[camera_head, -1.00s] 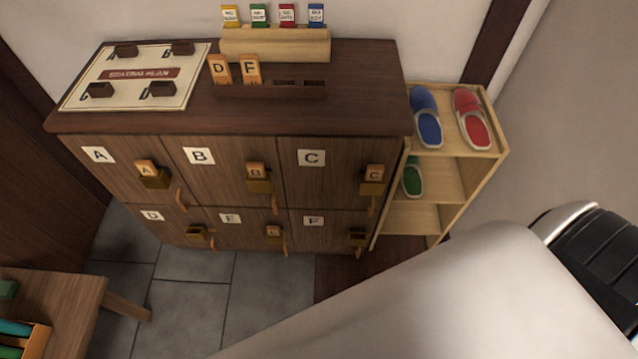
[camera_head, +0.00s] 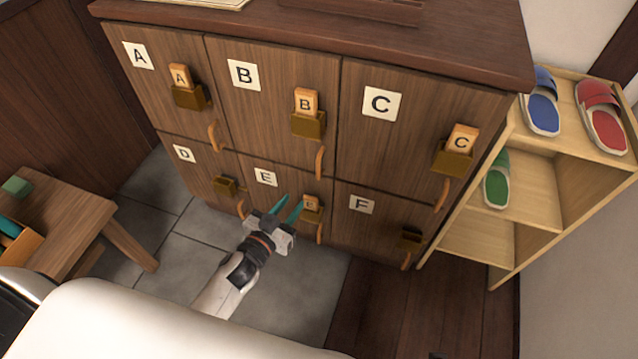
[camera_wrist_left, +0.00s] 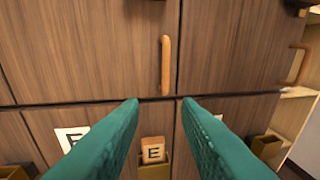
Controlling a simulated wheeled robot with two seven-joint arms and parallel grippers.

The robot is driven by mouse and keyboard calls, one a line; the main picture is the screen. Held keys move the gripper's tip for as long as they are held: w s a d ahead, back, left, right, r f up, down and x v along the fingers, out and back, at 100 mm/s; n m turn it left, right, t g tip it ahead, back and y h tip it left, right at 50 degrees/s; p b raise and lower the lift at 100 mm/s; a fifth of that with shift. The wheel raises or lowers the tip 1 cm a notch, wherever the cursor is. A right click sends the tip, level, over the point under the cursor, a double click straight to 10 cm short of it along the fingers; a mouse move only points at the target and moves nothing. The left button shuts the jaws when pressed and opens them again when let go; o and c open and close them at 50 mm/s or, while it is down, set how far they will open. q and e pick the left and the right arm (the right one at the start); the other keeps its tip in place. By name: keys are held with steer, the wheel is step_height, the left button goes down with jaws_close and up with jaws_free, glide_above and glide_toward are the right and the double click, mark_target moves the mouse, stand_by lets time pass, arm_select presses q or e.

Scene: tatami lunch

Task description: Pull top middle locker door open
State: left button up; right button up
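The top middle locker door (camera_head: 262,105) carries a white B label and is shut. A wooden tag marked B (camera_head: 306,101) stands in its brass lock box (camera_head: 308,125). Its curved wooden handle (camera_head: 320,162) is at the door's lower right; it also shows upright in the left wrist view (camera_wrist_left: 166,65). My left gripper (camera_head: 289,205) is open and empty, its teal fingers pointing at the lockers near the E door, below and left of that handle. In the left wrist view the gap between its fingertips (camera_wrist_left: 160,100) lies just below the handle. My right gripper is not in view.
Doors A (camera_head: 150,95) and C (camera_head: 400,130) flank it, both shut. Door E (camera_head: 262,195) below has its own lock box and tag (camera_wrist_left: 153,150). A shoe rack (camera_head: 530,210) stands right, a low wooden table (camera_head: 70,215) left. Floor before the lockers is clear.

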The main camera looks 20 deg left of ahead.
mark_target(319, 176)
arm_select(q)
steer(key=shift+t+h, duration=0.4)
steer(key=shift+t, duration=0.3)
steer(key=shift+d+r+b+x, duration=0.1)
steer(key=shift+r+b+x, duration=0.35)
steer(key=shift+x, duration=1.7)
steer(key=shift+d+r+b+x, duration=0.1)
steer(key=shift+r+b+x, duration=0.35)
steer(key=shift+x, duration=1.7)
steer(key=shift+d+r+b+x, duration=0.15)
steer(key=shift+r+x, duration=0.4)
steer(key=shift+x, duration=1.6)
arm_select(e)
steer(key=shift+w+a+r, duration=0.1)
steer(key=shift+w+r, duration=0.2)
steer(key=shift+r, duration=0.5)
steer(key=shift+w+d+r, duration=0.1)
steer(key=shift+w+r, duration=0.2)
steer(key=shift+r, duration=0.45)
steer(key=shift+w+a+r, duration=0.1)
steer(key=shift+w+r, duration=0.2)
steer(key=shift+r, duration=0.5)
arm_select(q)
steer(key=shift+s+a, duration=0.1)
steer(key=shift+c, duration=0.2)
jaws_close()
